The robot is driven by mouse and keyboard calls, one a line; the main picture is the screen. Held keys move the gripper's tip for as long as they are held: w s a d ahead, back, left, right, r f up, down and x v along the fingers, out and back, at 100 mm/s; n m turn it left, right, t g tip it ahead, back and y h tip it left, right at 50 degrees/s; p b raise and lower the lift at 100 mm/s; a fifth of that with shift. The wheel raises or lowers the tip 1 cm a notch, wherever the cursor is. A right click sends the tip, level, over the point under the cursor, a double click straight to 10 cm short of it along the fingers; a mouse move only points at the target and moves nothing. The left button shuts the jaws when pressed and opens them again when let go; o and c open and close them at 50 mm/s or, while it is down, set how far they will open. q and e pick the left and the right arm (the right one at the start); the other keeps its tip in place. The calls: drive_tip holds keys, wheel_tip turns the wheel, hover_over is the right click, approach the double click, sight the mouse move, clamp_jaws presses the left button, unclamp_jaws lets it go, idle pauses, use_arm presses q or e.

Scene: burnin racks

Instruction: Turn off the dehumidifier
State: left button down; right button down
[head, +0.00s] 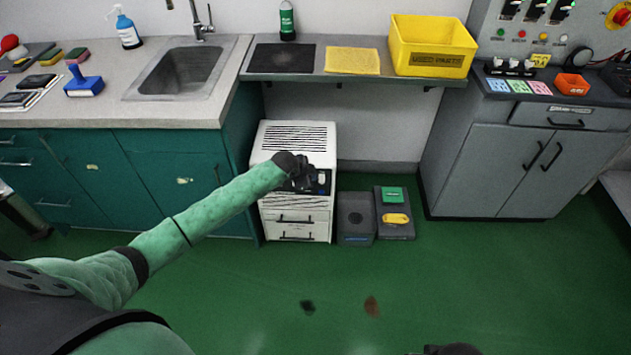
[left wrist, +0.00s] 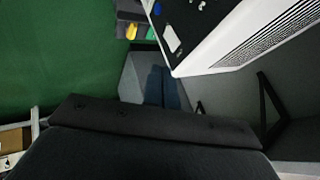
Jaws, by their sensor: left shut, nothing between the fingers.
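The dehumidifier (head: 293,134) is a white box with a slatted top, standing on the green floor under the grey shelf. Its dark front panel (head: 323,181) is partly hidden by my left gripper (head: 304,183). In the left wrist view the white casing (left wrist: 222,55) is at the upper right. Its dark panel (left wrist: 183,18) carries a white switch-like part (left wrist: 171,38) and a blue spot (left wrist: 157,9). My left gripper is shut and empty, in front of the panel; I cannot tell whether it touches. My right gripper is not clearly in view.
A grey box (head: 355,215) and a grey unit with green and yellow parts (head: 394,222) stand right of the dehumidifier. Teal cabinets (head: 170,160) are left, a grey cabinet (head: 500,165) right. The shelf (head: 335,76) overhangs behind. The front floor (head: 440,270) is mostly clear.

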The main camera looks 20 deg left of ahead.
use_arm(q)
drive_tip(key=v, duration=0.4)
drive_tip(key=shift+w+a+r, duration=0.15)
drive_tip(key=shift+w+r, duration=0.1)
drive_tip(key=shift+w, duration=0.1)
